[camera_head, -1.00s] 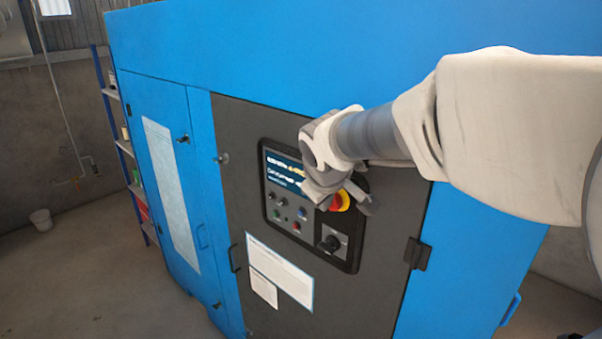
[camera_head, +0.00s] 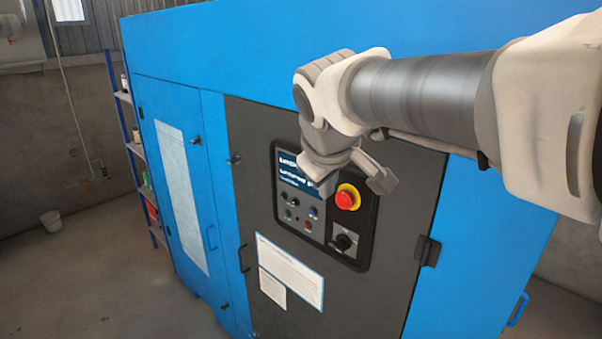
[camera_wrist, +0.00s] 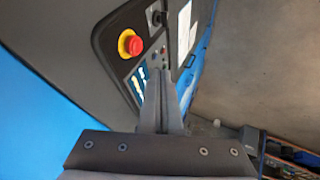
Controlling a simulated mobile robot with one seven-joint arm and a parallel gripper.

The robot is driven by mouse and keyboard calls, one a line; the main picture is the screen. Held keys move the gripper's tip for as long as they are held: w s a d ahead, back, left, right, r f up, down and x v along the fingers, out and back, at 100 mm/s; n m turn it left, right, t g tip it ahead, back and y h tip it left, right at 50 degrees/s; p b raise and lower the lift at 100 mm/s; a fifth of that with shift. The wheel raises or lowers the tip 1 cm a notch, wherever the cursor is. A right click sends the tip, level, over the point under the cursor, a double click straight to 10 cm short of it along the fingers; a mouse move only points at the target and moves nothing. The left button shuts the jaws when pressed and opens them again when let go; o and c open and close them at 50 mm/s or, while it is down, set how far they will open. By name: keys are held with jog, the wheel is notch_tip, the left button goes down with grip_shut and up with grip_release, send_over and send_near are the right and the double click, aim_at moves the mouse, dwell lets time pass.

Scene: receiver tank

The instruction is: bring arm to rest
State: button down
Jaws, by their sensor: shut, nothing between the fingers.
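My arm reaches in from the right in the head view, and my gripper (camera_head: 327,190) hangs in front of the control panel's screen, apart from the emergency stop. In the wrist view my gripper (camera_wrist: 163,78) has its fingers together with nothing between them. The control panel (camera_head: 364,225) is black and set in a dark grey door of a blue cabinet. It carries a red emergency stop button (camera_head: 346,198) on a yellow ring, a black rotary knob (camera_head: 342,242) and small coloured buttons. The emergency stop also shows in the wrist view (camera_wrist: 130,43). My wrist hides part of the screen.
The blue cabinet (camera_head: 230,50) fills the middle, with door handles (camera_head: 428,251) standing out from its front. A blue shelf rack (camera_head: 127,120) stands at the left.

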jog(key=shift+s, duration=0.1)
jog(key=s+d+f+m+g, duration=0.1)
jog(key=s+d+f+m, duration=0.3)
jog(key=s, duration=0.5)
jog(key=s+d+f+m, duration=0.3)
jog(key=s+d+f, duration=0.2)
jog(key=s, duration=0.4)
jog(key=shift+s+f+m+g+y, duration=0.25)
jog(key=shift+f+m+g+y, duration=0.15)
jog(key=c, duration=1.5)
grip_release()
jog(key=shift+c, duration=0.2)
